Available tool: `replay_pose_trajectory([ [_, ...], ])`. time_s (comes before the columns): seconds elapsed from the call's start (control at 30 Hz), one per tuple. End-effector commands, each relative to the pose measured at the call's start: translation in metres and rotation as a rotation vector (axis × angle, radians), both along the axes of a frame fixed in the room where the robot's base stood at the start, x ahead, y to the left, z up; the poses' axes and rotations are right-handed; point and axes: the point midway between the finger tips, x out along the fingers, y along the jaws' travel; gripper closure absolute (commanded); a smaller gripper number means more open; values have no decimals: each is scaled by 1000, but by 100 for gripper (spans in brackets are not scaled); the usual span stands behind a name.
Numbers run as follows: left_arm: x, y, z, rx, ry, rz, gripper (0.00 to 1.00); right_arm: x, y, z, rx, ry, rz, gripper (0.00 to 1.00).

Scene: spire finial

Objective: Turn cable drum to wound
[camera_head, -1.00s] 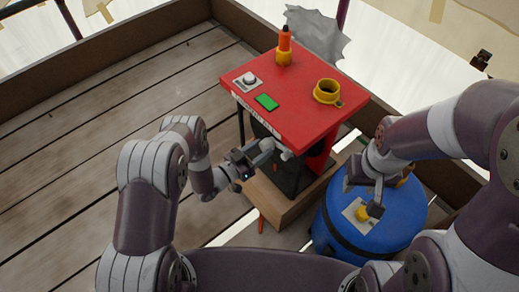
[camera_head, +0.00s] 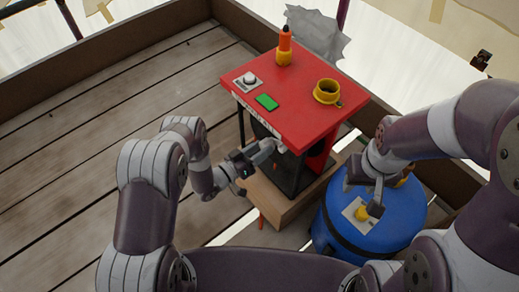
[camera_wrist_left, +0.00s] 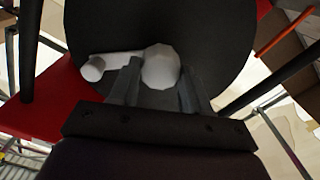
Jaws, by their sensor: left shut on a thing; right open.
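The cable drum shows as a large black disc (camera_wrist_left: 215,30) in the left wrist view. In the head view it is a dark shape (camera_head: 290,176) under the red tabletop, partly hidden. A pale crank with a rounded knob (camera_wrist_left: 160,67) sits in front of the disc, its bar reaching left to a small round end (camera_wrist_left: 92,69). My left gripper (camera_head: 268,148) is shut on the crank knob, with one finger on each side of it in the wrist view. My right gripper (camera_head: 370,200) is open and empty, above the blue barrel.
The plank floor (camera_head: 90,130) at left is clear.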

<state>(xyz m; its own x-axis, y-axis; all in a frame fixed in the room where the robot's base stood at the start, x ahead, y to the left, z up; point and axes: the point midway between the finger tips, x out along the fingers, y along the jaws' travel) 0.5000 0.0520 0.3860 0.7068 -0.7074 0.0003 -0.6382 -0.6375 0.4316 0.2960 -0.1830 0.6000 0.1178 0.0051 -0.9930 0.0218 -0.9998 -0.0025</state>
Motion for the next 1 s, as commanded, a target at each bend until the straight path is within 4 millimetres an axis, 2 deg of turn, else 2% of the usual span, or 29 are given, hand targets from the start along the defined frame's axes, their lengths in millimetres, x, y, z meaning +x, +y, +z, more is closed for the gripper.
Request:
replay_pose_trajectory([
  [0.1, -1, 0, -2, 1, 6, 1, 100, 0, 0, 0, 0, 0, 0, 57],
  [0.13, -1, 0, -2, 2, 5, 1, 50, 0, 0, 0, 0, 0, 0, 57],
  [0.2, -1, 0, -1, 1, 4, 1, 27, 0, 0, 0, 0, 0, 0, 57],
  [0.57, -4, 5, 1, 1, 3, 3, 27, 0, 0, 3, 0, 0, 0, 57],
  [0.67, -15, 17, 3, 1, 4, 6, 27, 0, 0, 10, 0, 0, 0, 57],
  [1.0, -76, 77, 2, 0, 4, 8, 27, 0, 0, 33, 0, 0, 0, 57],
])
